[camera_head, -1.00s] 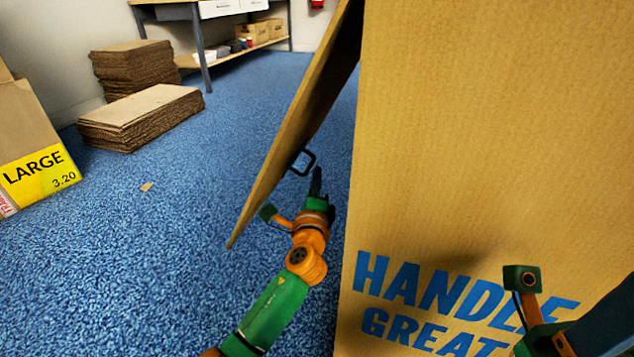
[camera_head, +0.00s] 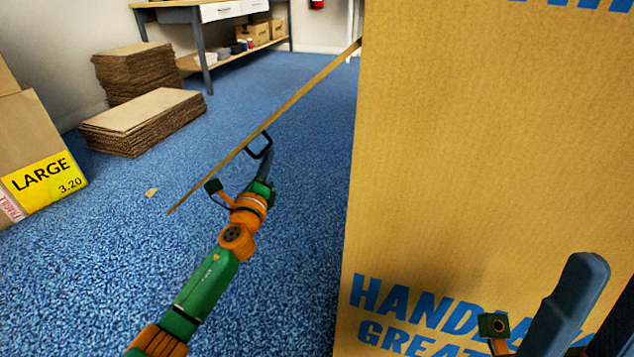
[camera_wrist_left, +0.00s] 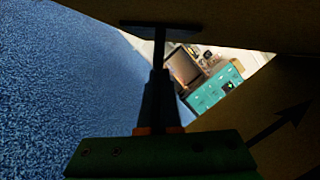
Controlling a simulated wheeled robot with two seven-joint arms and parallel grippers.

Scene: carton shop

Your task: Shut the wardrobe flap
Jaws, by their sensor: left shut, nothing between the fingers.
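The wardrobe flap (camera_head: 300,95) is a thin brown cardboard panel, seen nearly edge-on in the head view. It stands open, reaching left from the tall wardrobe carton (camera_head: 480,150). A black handle (camera_head: 264,147) sits on the flap. My left gripper (camera_head: 267,160) is shut and empty, its fingertips at the handle on the carton side of the flap. In the left wrist view the fingers (camera_wrist_left: 160,100) point at the dark handle (camera_wrist_left: 160,29) under the shadowed flap; I cannot tell if they touch. My right arm (camera_head: 565,305) shows at the lower right, its jaw state unclear.
A LARGE carton (camera_head: 30,140) stands at the left. Flat cardboard stacks (camera_head: 140,120) lie behind it, and a workbench (camera_head: 205,15) stands at the back.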

